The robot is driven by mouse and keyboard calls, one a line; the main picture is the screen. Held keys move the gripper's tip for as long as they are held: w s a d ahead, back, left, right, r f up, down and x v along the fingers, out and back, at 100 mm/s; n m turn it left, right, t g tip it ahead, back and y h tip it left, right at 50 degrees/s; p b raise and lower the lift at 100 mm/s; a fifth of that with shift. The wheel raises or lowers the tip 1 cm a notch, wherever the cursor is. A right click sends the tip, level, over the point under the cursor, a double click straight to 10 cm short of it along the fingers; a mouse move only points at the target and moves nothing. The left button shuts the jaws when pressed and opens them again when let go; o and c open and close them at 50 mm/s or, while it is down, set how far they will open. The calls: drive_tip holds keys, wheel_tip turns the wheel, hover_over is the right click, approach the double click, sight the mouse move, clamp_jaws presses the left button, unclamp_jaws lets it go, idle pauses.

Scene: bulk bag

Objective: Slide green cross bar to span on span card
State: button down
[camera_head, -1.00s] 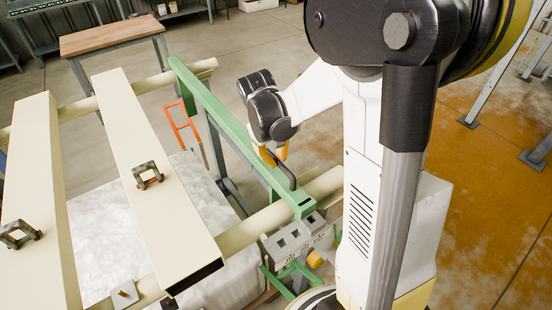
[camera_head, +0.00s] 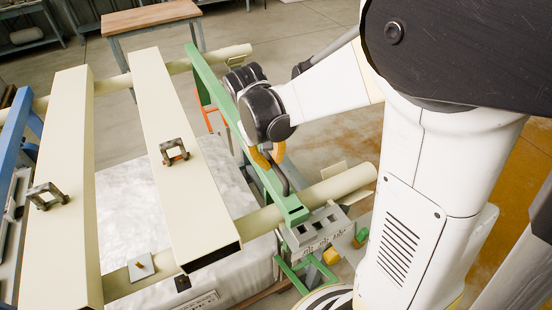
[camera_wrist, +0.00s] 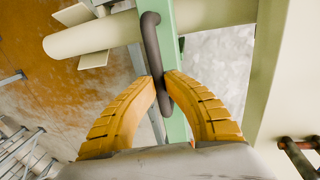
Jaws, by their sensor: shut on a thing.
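The green cross bar (camera_head: 215,90) lies across two cream round tubes, to the right of the cream box beams. My gripper (camera_head: 269,158) is shut on the bar's dark bent handle (camera_head: 283,182), near the bar's near end. In the wrist view my gripper (camera_wrist: 162,88) has its yellow fingers on either side of the handle (camera_wrist: 152,45), with the green bar (camera_wrist: 176,125) behind it. I cannot tell which piece is the span card. A small grey plate with a brass pin (camera_head: 141,267) sits by the near tube, left of the nearer beam end.
Two cream box beams (camera_head: 168,125) with dark brackets lie left of the bar. The near round tube (camera_head: 340,187) extends right past the bar. A grey slotted block (camera_head: 318,228) stands below its near end. A white bulk bag (camera_head: 135,205) fills the space underneath.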

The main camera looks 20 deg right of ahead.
drive_tip(key=c, duration=1.8)
unclamp_jaws()
drive_tip(key=shift+a+f, duration=0.1)
drive_tip(key=shift+a, duration=0.05)
drive_tip(key=o, duration=0.4)
drive_tip(key=shift+a, duration=0.2)
drive_tip(key=shift+d, duration=0.1)
drive_tip(key=shift+r, duration=0.25)
drive_tip(key=r, duration=0.3)
drive_tip(key=a+r, duration=0.1)
drive_tip(key=r, duration=0.3)
drive_tip(key=a+r, duration=0.1)
drive_tip(key=r, duration=0.3)
drive_tip(key=shift+a+r, duration=0.2)
drive_tip(key=shift+a, duration=0.05)
